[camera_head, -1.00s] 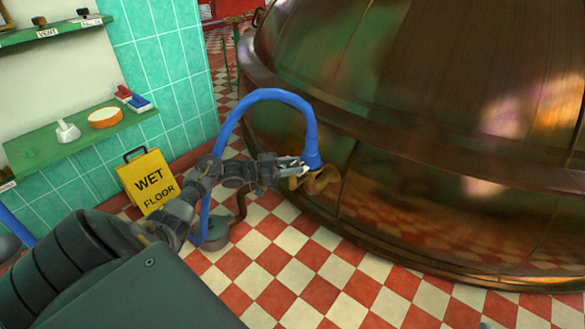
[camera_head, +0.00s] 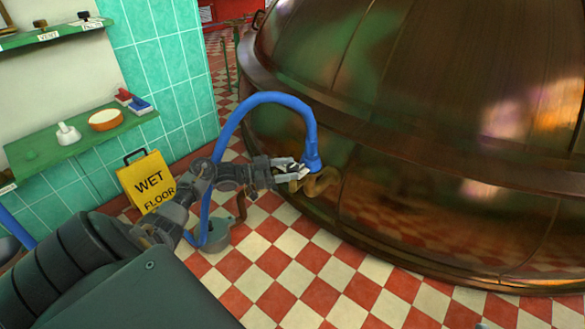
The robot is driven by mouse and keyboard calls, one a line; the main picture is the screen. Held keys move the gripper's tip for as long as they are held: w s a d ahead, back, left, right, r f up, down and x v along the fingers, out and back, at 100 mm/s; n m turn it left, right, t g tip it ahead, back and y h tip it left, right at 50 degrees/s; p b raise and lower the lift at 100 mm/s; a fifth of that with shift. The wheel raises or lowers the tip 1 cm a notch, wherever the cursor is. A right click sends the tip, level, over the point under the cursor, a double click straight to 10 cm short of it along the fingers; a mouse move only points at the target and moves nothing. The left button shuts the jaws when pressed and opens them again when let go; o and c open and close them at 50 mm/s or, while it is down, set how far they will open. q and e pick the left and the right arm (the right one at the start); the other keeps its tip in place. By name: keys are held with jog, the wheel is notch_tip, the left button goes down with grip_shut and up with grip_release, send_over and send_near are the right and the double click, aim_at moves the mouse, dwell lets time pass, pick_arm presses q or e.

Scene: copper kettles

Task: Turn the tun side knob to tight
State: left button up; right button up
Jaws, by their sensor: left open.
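The copper tun (camera_head: 420,190) fills the right side of the head view, with a wide rim and a rounded top. A brass pipe fitting (camera_head: 322,183) comes out of its lower left side, and the blue hose (camera_head: 250,104) meets it from above. My left gripper (camera_head: 300,172) is at this fitting, beside the hose's lower end. Its jaws are open; I cannot tell whether they touch anything. I cannot make out the side knob clearly; the gripper and hose end cover part of the fitting.
A yellow wet floor sign (camera_head: 149,182) stands left of my left arm. A grey pot (camera_head: 217,234) sits on the checkered floor under the hose. A green shelf (camera_head: 60,150) on the wall holds an orange bowl (camera_head: 105,119). The floor in front of the tun is clear.

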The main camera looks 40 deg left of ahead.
pick_arm(q)
jog(key=v, duration=0.8)
jog(key=shift+s+a+p, duration=0.2)
jog(key=shift+s+p, duration=0.15)
jog(key=shift+p, duration=0.05)
pick_arm(e)
jog(key=shift+a+f+g, duration=0.65)
jog(key=shift+f+g, duration=0.15)
jog(key=shift+g, duration=0.2)
